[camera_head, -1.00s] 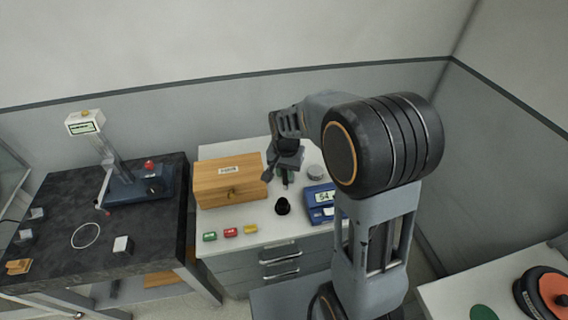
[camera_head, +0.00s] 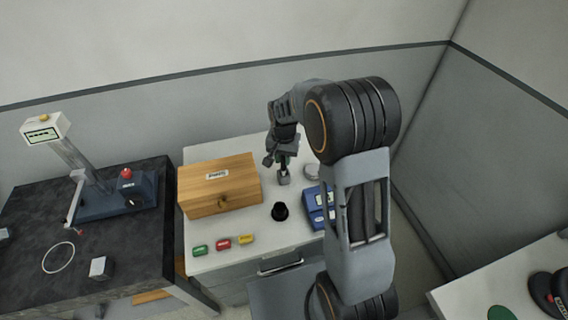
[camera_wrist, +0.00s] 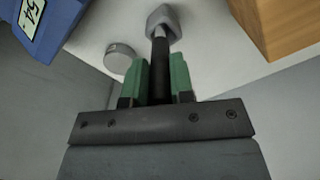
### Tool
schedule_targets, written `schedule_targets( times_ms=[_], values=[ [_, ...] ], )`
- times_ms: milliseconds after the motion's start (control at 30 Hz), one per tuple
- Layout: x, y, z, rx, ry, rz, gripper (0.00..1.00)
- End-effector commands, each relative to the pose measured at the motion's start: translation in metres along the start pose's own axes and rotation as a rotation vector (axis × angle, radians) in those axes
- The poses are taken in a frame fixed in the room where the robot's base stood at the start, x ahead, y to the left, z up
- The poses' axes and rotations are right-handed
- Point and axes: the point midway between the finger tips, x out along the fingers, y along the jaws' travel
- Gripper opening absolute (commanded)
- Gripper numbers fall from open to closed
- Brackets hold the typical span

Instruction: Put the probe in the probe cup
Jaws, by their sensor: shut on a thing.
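My gripper (camera_head: 284,160) is above the white cabinet top in the head view. In the wrist view its green fingers (camera_wrist: 160,78) are shut on the black shaft of the probe (camera_wrist: 160,62). A grey faceted piece (camera_wrist: 164,22) sits at the shaft's far end, and it also shows below my gripper in the head view (camera_head: 283,179). I cannot tell whether it is part of the probe or a separate holder. A small black round piece, perhaps the probe cup (camera_head: 280,212), stands on the cabinet top in front of my gripper. It is not in the wrist view.
A wooden box (camera_head: 220,186) stands left of my gripper. A blue scale (camera_head: 320,207) and a grey disc (camera_head: 312,171) are to the right. Green (camera_head: 200,250), red (camera_head: 223,244) and yellow (camera_head: 246,239) tags lie at the front. A dark bench (camera_head: 130,235) with an instrument is farther left.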

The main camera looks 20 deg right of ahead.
Motion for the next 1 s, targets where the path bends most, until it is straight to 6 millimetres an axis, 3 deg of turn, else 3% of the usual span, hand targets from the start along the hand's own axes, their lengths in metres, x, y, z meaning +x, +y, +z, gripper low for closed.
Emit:
schedule_targets(
  times_ms=[300, 833, 867, 1000],
  values=[
    [0.046, 0.002, -0.006, 0.001, -0.002, 0.001, 0.0],
    [0.053, 0.0, -0.006, -0.001, 0.0, 0.0, 0.0],
    [0.052, 0.001, -0.006, -0.001, 0.0, 0.0, 0.24],
    [0.051, 0.001, -0.006, 0.0, -0.001, 0.0, 0.38]
  ],
)
